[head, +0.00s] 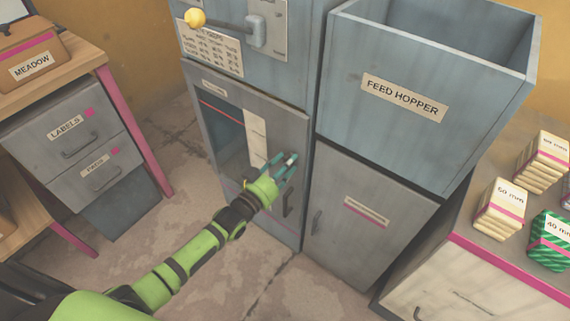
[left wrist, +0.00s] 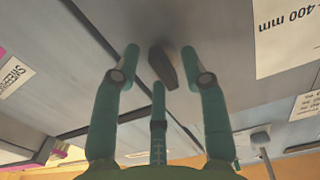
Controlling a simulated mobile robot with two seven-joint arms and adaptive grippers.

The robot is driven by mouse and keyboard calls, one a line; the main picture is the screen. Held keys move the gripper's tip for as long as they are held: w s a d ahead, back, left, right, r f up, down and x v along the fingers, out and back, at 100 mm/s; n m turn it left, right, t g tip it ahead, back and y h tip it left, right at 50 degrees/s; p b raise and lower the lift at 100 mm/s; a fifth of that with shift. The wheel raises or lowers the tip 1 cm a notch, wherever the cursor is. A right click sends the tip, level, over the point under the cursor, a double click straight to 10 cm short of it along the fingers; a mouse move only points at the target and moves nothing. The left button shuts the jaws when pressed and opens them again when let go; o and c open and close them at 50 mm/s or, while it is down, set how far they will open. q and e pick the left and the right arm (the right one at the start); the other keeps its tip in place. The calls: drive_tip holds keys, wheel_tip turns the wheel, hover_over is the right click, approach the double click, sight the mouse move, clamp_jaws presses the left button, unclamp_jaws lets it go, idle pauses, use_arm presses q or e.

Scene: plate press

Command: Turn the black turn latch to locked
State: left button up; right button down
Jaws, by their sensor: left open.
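The black turn latch (left wrist: 163,66) is a dark elongated knob on the grey door of the press cabinet (head: 230,95). In the left wrist view it lies between the tips of my left gripper (left wrist: 160,58). The fingers are spread on either side of it, and I see no clear grip on it. In the head view my left gripper (head: 287,163) is in front of the door's right part, and its fingers hide the latch. My right gripper is not in view.
A dark door handle (head: 288,202) is just below my left gripper. The feed hopper (head: 405,98) stands to the right above a closed cabinet (head: 365,220). A lever with a yellow knob (head: 195,17) is above. Stacked blocks (head: 500,210) sit on the right counter. A drawer desk (head: 75,140) stands left.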

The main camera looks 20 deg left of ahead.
use_arm(q)
drive_tip(key=v, duration=1.2)
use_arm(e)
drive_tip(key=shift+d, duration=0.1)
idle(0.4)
use_arm(q)
drive_tip(key=s+a+f+n+g+y+p, duration=0.1)
drive_tip(key=s+a+f+g+y+p, duration=0.2)
drive_tip(key=f, duration=0.4)
drive_tip(key=s+f+g+p, duration=0.1)
drive_tip(key=s+f+g, duration=0.1)
drive_tip(key=s+f, duration=0.45)
drive_tip(key=s+a+f+n+g+y+p, duration=0.1)
drive_tip(key=s+a+f+g+y+p, duration=0.15)
drive_tip(key=f, duration=0.55)
drive_tip(key=s+d+f+g+p, duration=0.1)
drive_tip(key=s+f+g, duration=0.3)
drive_tip(key=s, duration=0.7)
drive_tip(key=s+d+f+g+p, duration=0.1)
drive_tip(key=s+f+g, duration=0.3)
drive_tip(key=s, duration=0.8)
drive_tip(key=shift+s+d+f+y+p, duration=0.2)
drive_tip(key=shift+d+f+y+p, duration=0.15)
drive_tip(key=shift+f+p, duration=0.3)
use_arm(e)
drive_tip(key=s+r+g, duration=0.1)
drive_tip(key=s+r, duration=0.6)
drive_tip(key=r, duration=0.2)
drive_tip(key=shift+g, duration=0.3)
